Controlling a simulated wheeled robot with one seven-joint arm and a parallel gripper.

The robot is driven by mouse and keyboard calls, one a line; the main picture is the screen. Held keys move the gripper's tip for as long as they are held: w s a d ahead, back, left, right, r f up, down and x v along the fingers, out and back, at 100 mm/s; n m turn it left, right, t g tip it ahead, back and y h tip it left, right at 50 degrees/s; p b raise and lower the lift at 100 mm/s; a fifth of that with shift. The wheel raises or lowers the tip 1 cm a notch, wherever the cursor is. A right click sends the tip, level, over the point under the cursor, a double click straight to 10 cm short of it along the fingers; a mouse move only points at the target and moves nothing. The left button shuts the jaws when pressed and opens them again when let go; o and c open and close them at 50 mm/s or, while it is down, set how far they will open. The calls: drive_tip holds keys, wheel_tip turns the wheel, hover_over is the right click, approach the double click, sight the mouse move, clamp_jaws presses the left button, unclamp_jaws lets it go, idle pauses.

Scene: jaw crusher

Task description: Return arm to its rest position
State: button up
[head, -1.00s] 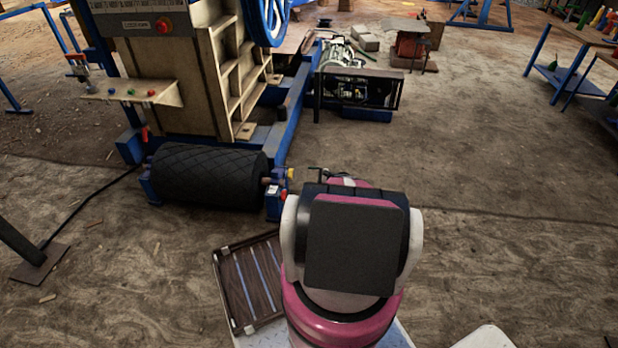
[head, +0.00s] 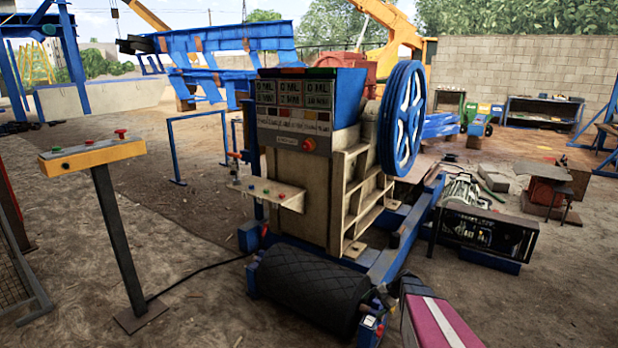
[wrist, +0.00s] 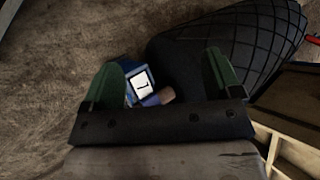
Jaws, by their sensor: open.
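My gripper (wrist: 162,60) shows in the wrist view with its two green fingers spread apart and nothing between them. It hangs over the roller end of the jaw crusher (head: 305,165). Past the fingers are a blue end block with a white-faced switch (wrist: 142,84) and the black ribbed roller (wrist: 225,45). In the head view, a pink and dark part of my arm (head: 440,322) shows at the bottom right, beside the end of the roller (head: 312,288).
A blue flywheel (head: 402,118) is on the crusher's right side. A black-framed motor unit (head: 485,235) lies to the right. Bare ground (head: 200,305) is open at front left.

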drive_tip(key=s+a+r+n+h, duration=0.3)
drive_tip(key=s+a+r+h, duration=0.1)
drive_tip(key=s+r, duration=0.4)
drive_tip(key=s+a+r+n+h, duration=0.4)
drive_tip(key=s+r+h, duration=0.1)
drive_tip(key=s+r, duration=0.4)
drive_tip(key=shift+r, duration=0.55)
